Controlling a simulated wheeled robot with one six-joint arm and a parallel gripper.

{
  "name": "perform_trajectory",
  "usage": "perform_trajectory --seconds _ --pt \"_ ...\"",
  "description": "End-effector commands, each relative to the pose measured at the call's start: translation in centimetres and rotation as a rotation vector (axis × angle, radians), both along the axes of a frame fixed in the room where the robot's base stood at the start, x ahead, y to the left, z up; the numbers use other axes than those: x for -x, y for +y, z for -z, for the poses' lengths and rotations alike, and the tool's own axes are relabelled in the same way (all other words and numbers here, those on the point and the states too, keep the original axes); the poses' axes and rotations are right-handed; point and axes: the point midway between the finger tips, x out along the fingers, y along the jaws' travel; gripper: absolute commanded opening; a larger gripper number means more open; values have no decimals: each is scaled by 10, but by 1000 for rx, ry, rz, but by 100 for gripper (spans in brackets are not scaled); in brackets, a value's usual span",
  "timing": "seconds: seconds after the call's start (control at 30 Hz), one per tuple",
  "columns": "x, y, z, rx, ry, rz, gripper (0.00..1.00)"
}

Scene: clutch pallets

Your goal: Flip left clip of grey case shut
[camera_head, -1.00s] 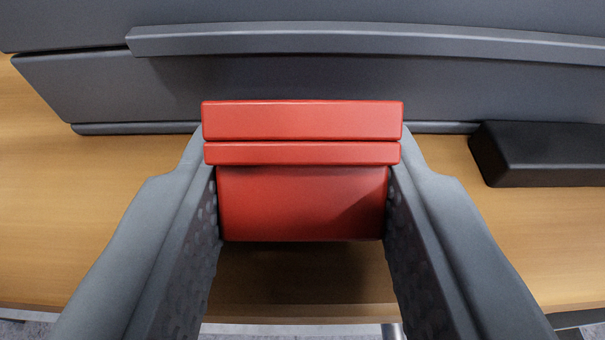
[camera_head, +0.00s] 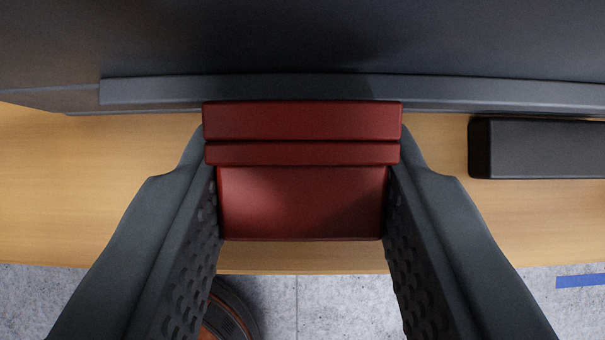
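The red clip (camera_head: 302,203) sits between the two fingers of my gripper (camera_head: 302,195), in the middle of the view. The fingers touch both of its sides, so my gripper is shut on it. The grey case (camera_head: 300,40) fills the top of the view, with a long raised ledge (camera_head: 160,90) across it. The clip's far edge overlaps this ledge in the picture. I cannot tell whether it touches the case there. Where the clip joins the case is hidden.
A black block (camera_head: 545,148), possibly the case's handle, lies to the right, clear of my right finger. The wooden table (camera_head: 90,190) is bare on the left. Its front edge is close below the clip, with grey floor (camera_head: 340,300) beyond.

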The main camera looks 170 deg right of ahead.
Motion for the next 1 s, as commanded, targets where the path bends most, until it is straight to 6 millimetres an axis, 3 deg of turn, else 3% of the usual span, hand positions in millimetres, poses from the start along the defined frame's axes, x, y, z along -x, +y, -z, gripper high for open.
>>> perform_trajectory --seconds 0.4,1.0 --pt "-6 0 -3 14 163 -1 14" --pt "-7 0 -4 15 197 0 14"
